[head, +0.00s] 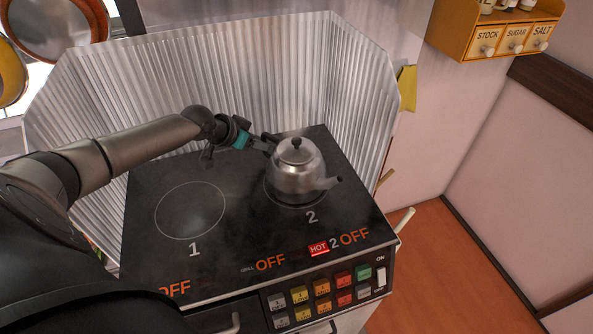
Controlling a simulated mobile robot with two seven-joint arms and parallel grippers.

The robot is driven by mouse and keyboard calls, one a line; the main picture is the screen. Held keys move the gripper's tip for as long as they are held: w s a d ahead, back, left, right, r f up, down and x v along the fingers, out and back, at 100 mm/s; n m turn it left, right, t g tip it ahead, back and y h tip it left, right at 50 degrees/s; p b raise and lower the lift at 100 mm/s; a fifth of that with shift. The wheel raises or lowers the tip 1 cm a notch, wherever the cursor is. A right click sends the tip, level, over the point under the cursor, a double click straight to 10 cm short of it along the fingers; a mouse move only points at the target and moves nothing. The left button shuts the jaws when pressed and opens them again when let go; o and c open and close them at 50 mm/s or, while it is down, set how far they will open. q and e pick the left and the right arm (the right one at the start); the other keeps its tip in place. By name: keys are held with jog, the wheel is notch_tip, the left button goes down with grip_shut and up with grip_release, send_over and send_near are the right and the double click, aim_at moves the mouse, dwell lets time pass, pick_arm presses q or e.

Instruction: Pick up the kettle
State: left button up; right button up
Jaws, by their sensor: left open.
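A steel kettle (298,174) with a black lid knob stands upright on burner 2 of the black stove top (150,245). Its spout points to the lower right. My left arm reaches in from the left, and my left gripper (266,144) is open at the kettle's upper left side, where the handle seems to be. The dark fingers and the handle blend together, so I cannot tell whether they touch. My right gripper is not in view.
A corrugated metal splash guard (240,75) stands around the stove's back and sides. Burner 1 (190,210) is bare. A red HOT label (318,249) shows at the front, above coloured buttons. A spice shelf (490,35) hangs at the upper right.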

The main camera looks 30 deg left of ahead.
pick_arm(q)
jog(key=shift+w, duration=0.1)
grip_shut()
dwell(0.4)
dwell(0.8)
jog(key=shift+w+r, duration=0.1)
jog(key=shift+r, duration=0.05)
